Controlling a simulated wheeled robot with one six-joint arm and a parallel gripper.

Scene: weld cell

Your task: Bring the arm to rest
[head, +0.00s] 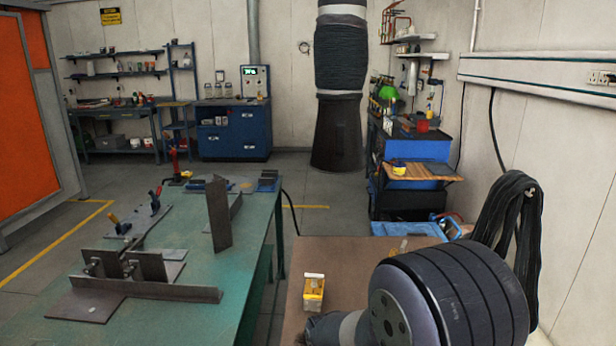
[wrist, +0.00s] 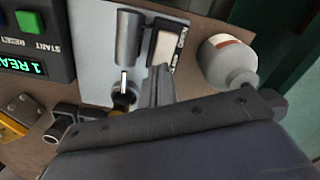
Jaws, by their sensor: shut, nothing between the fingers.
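My gripper (wrist: 160,78) shows in the wrist view with its narrow fingers together and nothing between them. It is over a light grey plate (wrist: 95,45) on a brown surface. A grey cylinder (wrist: 128,38) and a pale block with dark edges (wrist: 168,45) lie on the plate, just beyond the fingertips. The dark gripper body covers the lower part of this view. In the head view a thick part of my arm fills the lower right, and I cannot make out the fingers there.
A grey-white bottle (wrist: 228,62) and a control box with a green button (wrist: 30,22) flank the plate. A yellow-and-white container (head: 314,295) stands on the brown table (head: 345,258). The green welding table (head: 185,320) at left carries upright steel plates (head: 219,215).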

